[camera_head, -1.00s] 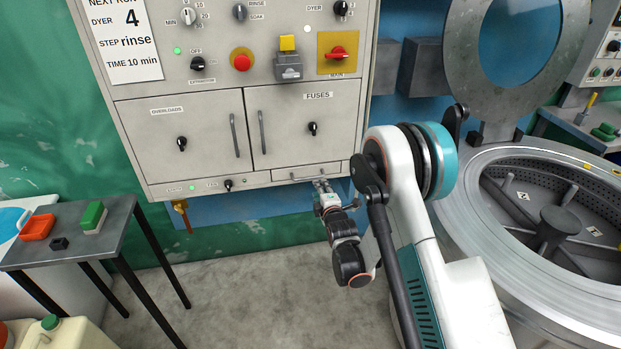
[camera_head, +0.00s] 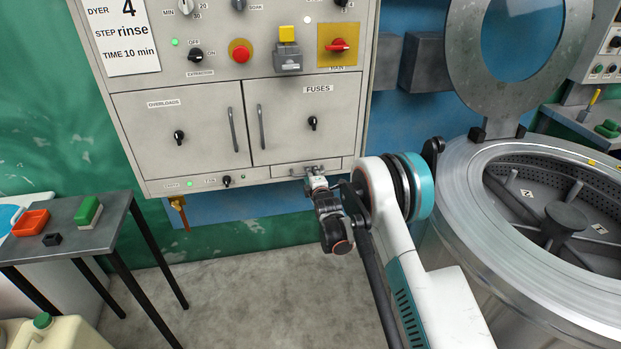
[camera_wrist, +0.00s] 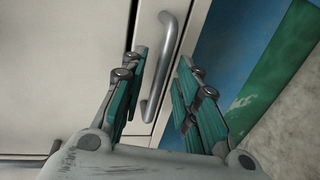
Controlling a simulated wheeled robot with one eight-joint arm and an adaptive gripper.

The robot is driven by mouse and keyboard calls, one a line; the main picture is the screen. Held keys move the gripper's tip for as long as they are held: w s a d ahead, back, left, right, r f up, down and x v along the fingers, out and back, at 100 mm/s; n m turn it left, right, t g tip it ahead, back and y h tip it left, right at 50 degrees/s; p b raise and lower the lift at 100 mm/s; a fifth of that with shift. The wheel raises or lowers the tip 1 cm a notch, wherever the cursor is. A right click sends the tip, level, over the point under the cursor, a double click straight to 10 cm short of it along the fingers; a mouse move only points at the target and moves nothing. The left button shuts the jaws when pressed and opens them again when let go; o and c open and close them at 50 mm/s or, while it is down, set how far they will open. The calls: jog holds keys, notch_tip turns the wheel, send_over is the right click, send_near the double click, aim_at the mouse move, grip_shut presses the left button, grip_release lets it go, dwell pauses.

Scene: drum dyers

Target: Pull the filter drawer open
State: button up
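The filter drawer (camera_head: 335,166) is a narrow pale grey front low on the cabinet, below the door marked FUSES. It looks flush with the cabinet. Its metal bar handle (camera_wrist: 168,66) shows in the wrist view. My gripper (camera_head: 311,175) is at the drawer front in the head view and covers part of it. In the wrist view my gripper (camera_wrist: 163,62) is open, with one teal-padded finger on each side of the handle. Gaps show between the handle and both fingers, so it is not clamped.
The control cabinet (camera_head: 180,100) has knobs and two doors above the drawer. A steel drum machine (camera_head: 470,200) stands at right, its round lid (camera_head: 465,60) raised. A small grey table (camera_head: 75,235) stands at left. The floor (camera_head: 240,300) below the cabinet is clear.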

jog(key=shift+w+a+f, duration=0.1)
jog(key=shift+w+a, duration=0.1)
jog(key=shift+w, duration=0.4)
grip_shut()
